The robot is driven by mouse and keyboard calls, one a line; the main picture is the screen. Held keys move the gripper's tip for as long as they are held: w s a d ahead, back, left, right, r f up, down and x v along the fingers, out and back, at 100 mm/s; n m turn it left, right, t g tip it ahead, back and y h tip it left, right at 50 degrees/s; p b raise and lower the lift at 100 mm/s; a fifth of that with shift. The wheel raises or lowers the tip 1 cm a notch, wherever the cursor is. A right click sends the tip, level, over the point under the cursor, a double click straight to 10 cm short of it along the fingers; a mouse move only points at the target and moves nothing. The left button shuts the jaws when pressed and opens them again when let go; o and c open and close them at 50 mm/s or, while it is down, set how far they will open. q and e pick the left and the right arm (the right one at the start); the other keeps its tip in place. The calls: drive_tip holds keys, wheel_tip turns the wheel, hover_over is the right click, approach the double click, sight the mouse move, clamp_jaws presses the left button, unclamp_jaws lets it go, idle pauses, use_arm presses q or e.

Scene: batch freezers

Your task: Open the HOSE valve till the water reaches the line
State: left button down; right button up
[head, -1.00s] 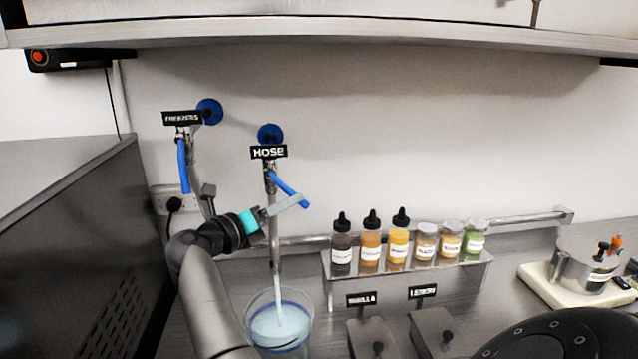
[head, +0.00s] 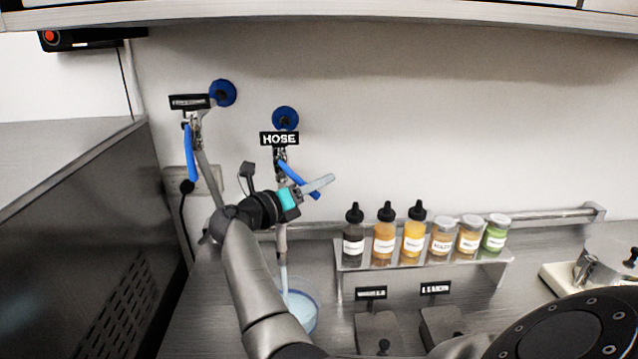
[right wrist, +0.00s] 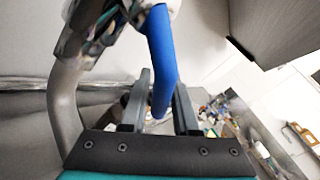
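The HOSE sign (head: 279,139) hangs on the wall beneath a blue round disc. Below it, the blue HOSE valve lever (head: 298,180) slants down to the right. My right gripper (head: 316,185) is at the lever. In the right wrist view, the blue lever (right wrist: 161,60) ends between the two fingers; I cannot tell whether they press on it. A pale stream (head: 284,279) runs from the pipe into a clear container (head: 316,301) holding light blue water. My arm hides part of the container, and I cannot make out the level against the line. My left gripper is out of view.
The FREEZERS valve lever (head: 191,152) hangs straight down to the left. A rack (head: 423,262) of bottles and jars stands to the right, with two lidded bins in front. A dark panel (head: 90,230) borders the left, and a shelf (head: 400,20) runs overhead.

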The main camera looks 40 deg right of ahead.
clamp_jaws()
idle(1.0)
